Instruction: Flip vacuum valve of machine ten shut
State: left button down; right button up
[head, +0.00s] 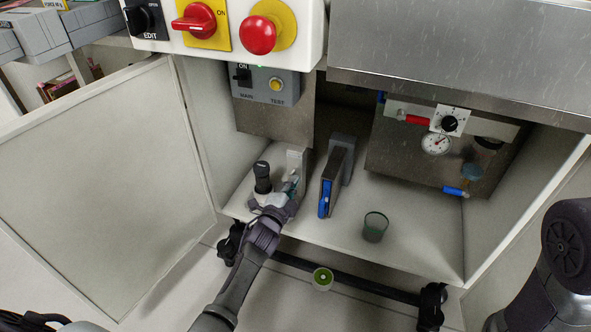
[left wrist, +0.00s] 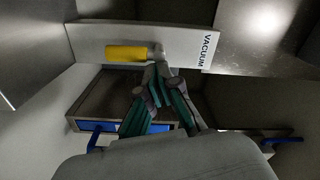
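The vacuum valve has a yellow lever (left wrist: 127,52) on a white plate marked VACUUM (left wrist: 190,40) in the left wrist view. The lever lies along the plate and points left, away from the lettering, with its grey pivot (left wrist: 163,49) at its right end. In the head view the white plate (head: 294,158) stands inside the cabinet, and my left gripper (head: 291,186) hides the lower part. In the left wrist view my left gripper (left wrist: 161,70) has its fingertips together just below the pivot; I cannot tell whether they touch it. My right gripper is not in view.
A grey unit with a blue handle (head: 325,195) stands close on the right, then a glass cup (head: 375,227). A gauge panel (head: 437,145) hangs at the right. The open cabinet door (head: 105,180) is at the left.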

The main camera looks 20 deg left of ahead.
pick_arm(q)
jog(key=r, duration=0.6)
jog(key=shift+d+r, duration=0.1)
jog(key=shift+d, duration=0.1)
